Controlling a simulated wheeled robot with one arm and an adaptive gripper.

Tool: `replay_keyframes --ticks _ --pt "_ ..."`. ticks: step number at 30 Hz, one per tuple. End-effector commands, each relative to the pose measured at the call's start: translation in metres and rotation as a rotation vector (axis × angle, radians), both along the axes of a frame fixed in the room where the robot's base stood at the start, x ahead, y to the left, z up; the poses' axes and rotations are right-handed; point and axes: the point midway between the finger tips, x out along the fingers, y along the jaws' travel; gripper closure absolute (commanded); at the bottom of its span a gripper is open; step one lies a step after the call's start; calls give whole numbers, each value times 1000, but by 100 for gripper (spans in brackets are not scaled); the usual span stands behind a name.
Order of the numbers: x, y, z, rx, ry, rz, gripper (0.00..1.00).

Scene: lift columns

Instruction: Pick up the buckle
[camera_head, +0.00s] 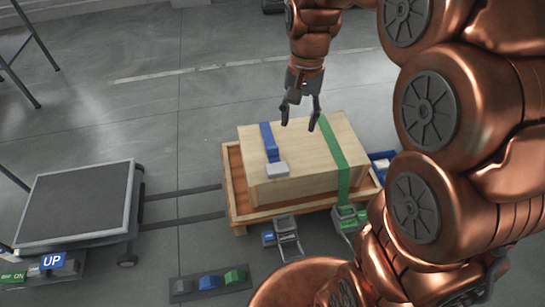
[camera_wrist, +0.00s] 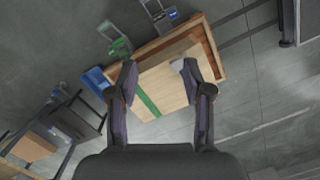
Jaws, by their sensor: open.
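A light grey buckle (camera_head: 278,169) sits at the end of a short blue strap (camera_head: 268,140) on top of a wooden box (camera_head: 310,160). In the wrist view a small grey piece, likely the buckle (camera_wrist: 178,65), shows beside the right fingertip; the blue strap is hidden or not clear there. My gripper (camera_head: 299,117) is open and empty, above the far part of the box and apart from the buckle. In the wrist view its two fingers (camera_wrist: 160,72) are spread over the box top.
A green strap (camera_head: 343,155) crosses the box's right side. The box stands on a wooden pallet (camera_head: 234,180). Ratchet fittings, blue-marked (camera_head: 286,240) and green-marked (camera_head: 347,217), are at its front edge. A flat dark-topped cart (camera_head: 75,203) stands left, beyond floor rails.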

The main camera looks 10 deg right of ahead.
Motion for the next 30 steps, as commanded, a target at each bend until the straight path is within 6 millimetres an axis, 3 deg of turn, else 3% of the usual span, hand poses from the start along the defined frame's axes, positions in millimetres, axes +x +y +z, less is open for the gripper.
replay_keyframes --ticks 1,12,20,30 --pt "16 1 -14 1 -3 -27 50" --pt "114 3 -77 8 -5 -244 50" --pt "176 3 -131 9 -3 -398 50" --pt "248 -1 -216 8 4 -601 50"
